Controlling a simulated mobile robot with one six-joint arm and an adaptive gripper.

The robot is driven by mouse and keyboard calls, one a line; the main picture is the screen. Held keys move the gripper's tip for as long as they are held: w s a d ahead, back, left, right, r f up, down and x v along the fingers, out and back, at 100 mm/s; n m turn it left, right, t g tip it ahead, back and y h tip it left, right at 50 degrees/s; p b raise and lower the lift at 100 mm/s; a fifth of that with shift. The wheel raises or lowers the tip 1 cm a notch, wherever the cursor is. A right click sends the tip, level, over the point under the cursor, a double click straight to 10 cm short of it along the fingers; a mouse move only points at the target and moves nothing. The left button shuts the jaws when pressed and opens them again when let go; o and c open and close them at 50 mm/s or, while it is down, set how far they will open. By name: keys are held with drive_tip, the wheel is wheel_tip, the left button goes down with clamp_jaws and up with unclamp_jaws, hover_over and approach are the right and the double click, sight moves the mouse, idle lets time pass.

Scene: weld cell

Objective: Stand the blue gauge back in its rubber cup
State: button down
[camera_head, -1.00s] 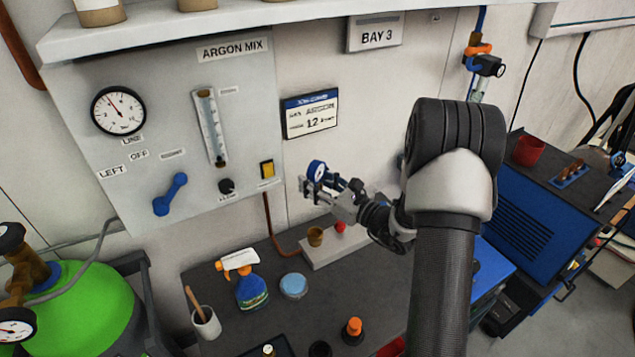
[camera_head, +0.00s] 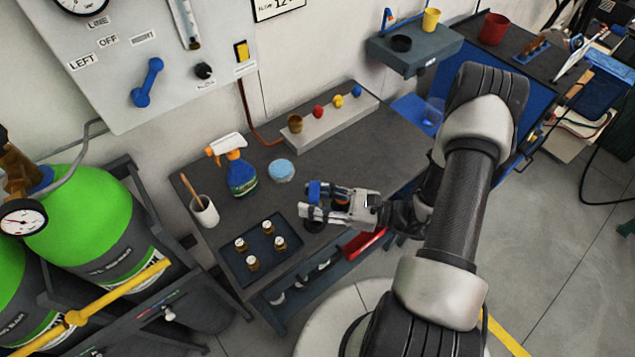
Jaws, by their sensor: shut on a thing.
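My gripper (camera_head: 310,212) is shut on the blue gauge (camera_head: 315,189) and holds it above the front part of the dark bench. The gauge's blue casing shows at the jaws; its dial face is not visible from here. A dark round thing that looks like a rubber cup (camera_head: 313,226) is on the bench just below the jaws, partly hidden by them. The gauge appears apart from it, but the height of the gap is hard to tell.
A tray with several small bottles (camera_head: 235,262) is left of my gripper. Behind are a spray bottle (camera_head: 240,175), a round blue-topped tin (camera_head: 281,171) and a pale block (camera_head: 335,118) bearing small coloured items. An orange-topped item (camera_head: 341,200) is partly hidden behind my gripper.

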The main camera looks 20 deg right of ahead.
drive_tip(key=shift+w+f+b, duration=0.1)
drive_tip(key=shift+f+b, duration=2.05)
drive_tip(key=shift+f, duration=0.75)
drive_tip(key=shift+f+b, duration=0.5)
drive_tip(key=shift+f, duration=0.1)
drive_tip(key=c, duration=1.2)
unclamp_jaws()
drive_tip(key=shift+c, duration=0.2)
drive_tip(key=shift+d, duration=0.1)
drive_tip(key=v, duration=1.1)
drive_tip(key=shift+b, duration=0.3)
drive_tip(key=shift+r, duration=0.1)
